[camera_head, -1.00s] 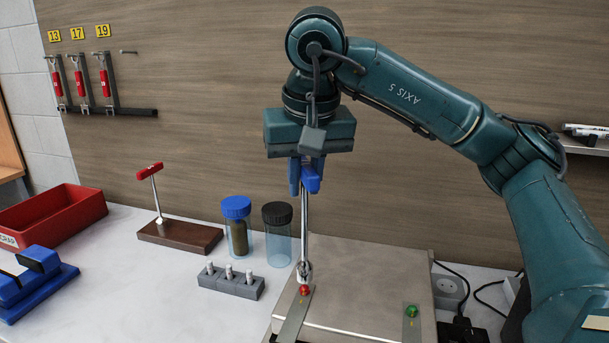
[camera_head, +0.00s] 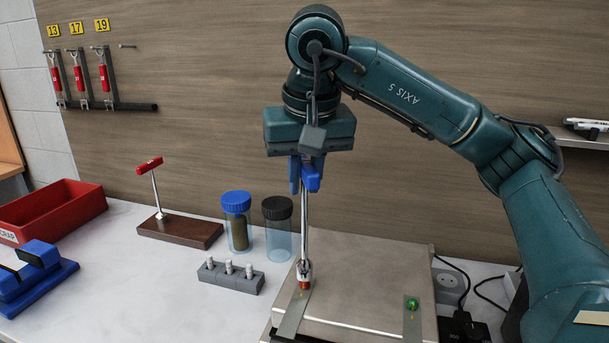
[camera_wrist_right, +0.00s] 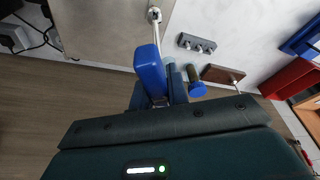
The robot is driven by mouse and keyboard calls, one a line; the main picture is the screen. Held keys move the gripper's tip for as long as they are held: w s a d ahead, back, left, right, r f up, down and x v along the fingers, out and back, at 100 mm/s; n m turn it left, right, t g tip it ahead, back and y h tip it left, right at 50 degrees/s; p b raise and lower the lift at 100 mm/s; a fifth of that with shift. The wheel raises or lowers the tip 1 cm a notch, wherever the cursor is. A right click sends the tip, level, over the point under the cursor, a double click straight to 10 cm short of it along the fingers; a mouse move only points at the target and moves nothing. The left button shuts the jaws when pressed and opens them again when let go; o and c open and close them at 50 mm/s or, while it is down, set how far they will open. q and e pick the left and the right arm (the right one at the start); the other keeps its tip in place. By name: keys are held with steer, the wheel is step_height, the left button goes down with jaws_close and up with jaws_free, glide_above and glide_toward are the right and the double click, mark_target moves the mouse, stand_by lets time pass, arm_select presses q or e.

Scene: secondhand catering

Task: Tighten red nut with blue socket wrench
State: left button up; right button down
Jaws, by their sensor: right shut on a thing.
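My right gripper (camera_head: 306,180) is shut on the top end of the blue socket wrench, whose long steel shaft (camera_head: 304,222) hangs nearly upright. The nut sits on a metal strip (camera_head: 294,312) at the left front of a grey metal box (camera_head: 370,275). How far the socket encloses the nut is unclear. My left gripper is out of view.
A green nut (camera_head: 411,303) sits on the box's right strip. To the left are two capped jars (camera_head: 237,228) (camera_head: 278,235), a grey peg block (camera_head: 230,277), a wooden base (camera_head: 180,230) with a red T-handle tool, a red crate (camera_head: 50,215) and a blue stand (camera_head: 38,275).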

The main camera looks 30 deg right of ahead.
stand_by(0.4)
steer(key=shift+f+b, duration=0.4)
steer(key=shift+f, duration=0.15)
stand_by(0.7)
steer(key=shift+f+b, duration=0.3)
steer(key=shift+f, duration=0.1)
stand_by(0.8)
steer(key=n, duration=0.3)
steer(key=n+y, duration=0.1)
steer(key=n, duration=0.1)
steer(key=shift+n+y, duration=0.3)
steer(key=shift+n, duration=0.1)
